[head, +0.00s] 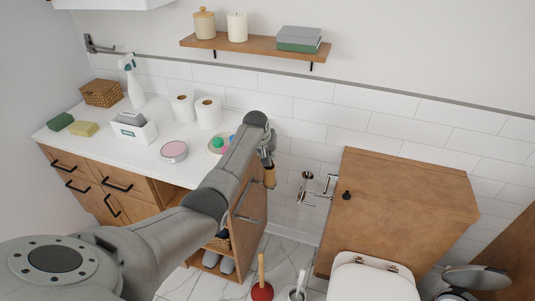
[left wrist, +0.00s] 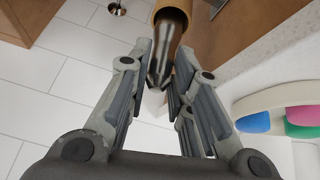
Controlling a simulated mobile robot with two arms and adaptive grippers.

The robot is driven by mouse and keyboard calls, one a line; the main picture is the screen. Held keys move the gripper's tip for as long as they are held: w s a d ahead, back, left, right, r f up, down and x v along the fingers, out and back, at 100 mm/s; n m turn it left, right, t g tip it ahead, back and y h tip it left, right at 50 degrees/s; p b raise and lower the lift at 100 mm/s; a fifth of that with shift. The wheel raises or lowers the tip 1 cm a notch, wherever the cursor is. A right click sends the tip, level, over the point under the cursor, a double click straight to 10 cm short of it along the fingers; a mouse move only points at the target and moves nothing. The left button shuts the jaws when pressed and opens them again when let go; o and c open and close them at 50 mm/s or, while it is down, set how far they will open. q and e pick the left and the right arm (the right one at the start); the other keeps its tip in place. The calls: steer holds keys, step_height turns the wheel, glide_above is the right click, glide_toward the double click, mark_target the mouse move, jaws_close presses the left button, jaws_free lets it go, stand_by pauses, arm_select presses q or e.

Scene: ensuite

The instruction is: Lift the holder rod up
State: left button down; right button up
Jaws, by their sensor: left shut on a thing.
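The holder rod (left wrist: 167,48) is a dark, shiny metal rod in the left wrist view, with its tip between my fingers. A tan tube (left wrist: 169,7) surrounds its far part; in the head view the tube (head: 269,177) hangs below my gripper. My left gripper (head: 266,154) is shut on the rod's end; it also shows in the left wrist view (left wrist: 160,83). The metal wall holder (head: 316,190) is to the right of the tube, apart from it in the head picture. My right gripper is not in view.
A wooden cabinet (head: 405,205) stands right of the wall holder, above the toilet (head: 372,280). The white counter (head: 112,150) on the left bears paper rolls (head: 208,113), a pink-topped tin (head: 174,151) and a dish. A plunger (head: 261,289) stands on the floor below.

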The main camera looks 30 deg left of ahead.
arm_select(q)
steer(key=shift+w+r, duration=0.2)
steer(key=shift+r, duration=0.05)
steer(key=c, duration=1.4)
jaws_free()
steer(key=shift+c, duration=0.2)
steer(key=shift+o, duration=0.7)
steer(key=shift+f, duration=0.15)
steer(key=shift+s, duration=0.1)
steer(key=v, duration=1.2)
